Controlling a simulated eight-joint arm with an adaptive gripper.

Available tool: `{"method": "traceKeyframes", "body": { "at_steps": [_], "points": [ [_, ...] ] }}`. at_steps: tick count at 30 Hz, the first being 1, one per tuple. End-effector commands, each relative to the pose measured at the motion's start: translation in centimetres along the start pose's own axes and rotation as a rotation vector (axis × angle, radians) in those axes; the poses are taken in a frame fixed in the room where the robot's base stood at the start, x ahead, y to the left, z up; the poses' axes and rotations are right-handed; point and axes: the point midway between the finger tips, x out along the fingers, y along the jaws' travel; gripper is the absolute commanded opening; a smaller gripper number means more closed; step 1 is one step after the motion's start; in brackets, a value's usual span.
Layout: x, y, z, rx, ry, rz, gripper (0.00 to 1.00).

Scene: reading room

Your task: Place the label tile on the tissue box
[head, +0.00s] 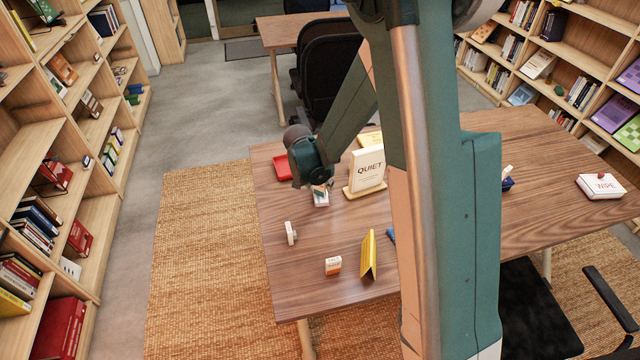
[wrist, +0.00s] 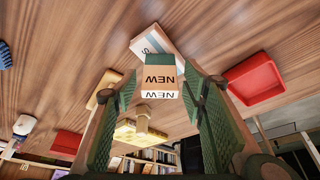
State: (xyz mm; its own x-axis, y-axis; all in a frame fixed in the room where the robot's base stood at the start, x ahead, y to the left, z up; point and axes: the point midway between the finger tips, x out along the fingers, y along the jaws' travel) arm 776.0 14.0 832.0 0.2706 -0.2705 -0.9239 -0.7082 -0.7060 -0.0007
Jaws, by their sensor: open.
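My gripper (wrist: 160,95) is open, with one finger on each side of a small tan and white tile (wrist: 158,72) marked "NEW", probably the label tile. In the wrist view the tile overlaps a white box with a teal stripe (wrist: 148,40), perhaps the tissue box, whose lettering is mostly covered. I cannot tell whether the tile rests on this box or stands clear of it. In the head view my gripper (head: 321,186) points down over the white and teal box (head: 321,201) on the table, left of the "QUIET" sign. The tile is hard to make out there.
A red tray (head: 282,168) lies behind and left; the "QUIET" sign (head: 368,168) stands close right. An orange and white block (head: 333,266), a yellow tent card (head: 368,256) and a small white item (head: 290,233) stand nearer the front. A "WIPE" box (head: 601,187) is far right.

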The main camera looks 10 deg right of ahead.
Motion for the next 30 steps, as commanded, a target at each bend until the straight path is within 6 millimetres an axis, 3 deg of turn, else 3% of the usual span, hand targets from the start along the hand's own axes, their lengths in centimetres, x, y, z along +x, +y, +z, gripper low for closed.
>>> {"method": "traceKeyframes", "body": {
  "at_steps": [30],
  "points": [
    [-11.0,0.0,0.0,0.000,0.000,0.000,0.42]
  ]
}}
